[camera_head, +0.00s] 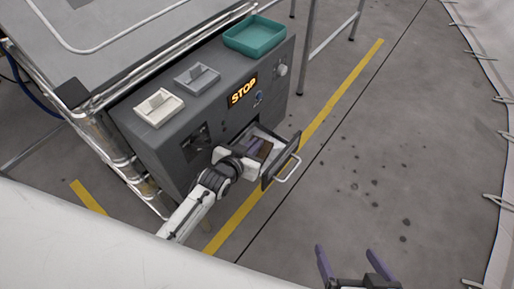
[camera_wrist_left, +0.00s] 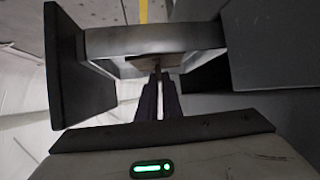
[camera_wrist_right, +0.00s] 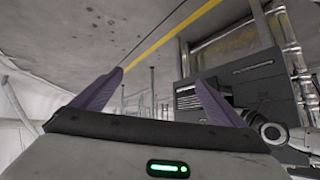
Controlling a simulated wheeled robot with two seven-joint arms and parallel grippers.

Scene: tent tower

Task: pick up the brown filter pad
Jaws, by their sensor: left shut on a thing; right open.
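The brown filter pad (camera_head: 265,150) is inside the open drawer (camera_head: 284,158) of the dark grey machine. It also shows in the left wrist view (camera_wrist_left: 146,62), at the tips of the purple fingers. My left gripper (camera_head: 256,147) reaches into the drawer from the left and is shut on the pad. The fingers and the drawer walls hide part of the pad. My right gripper (camera_head: 346,250) is open and empty, over the floor at the bottom of the head view. Its two spread fingers show in the right wrist view (camera_wrist_right: 160,80).
The machine (camera_head: 190,130) carries a teal tray (camera_head: 254,46), two small holders, grey (camera_head: 197,80) and off-white (camera_head: 159,108), and a lit STOP sign (camera_head: 243,91). The drawer handle (camera_head: 289,170) sticks out at the front. The floor to the right is clear.

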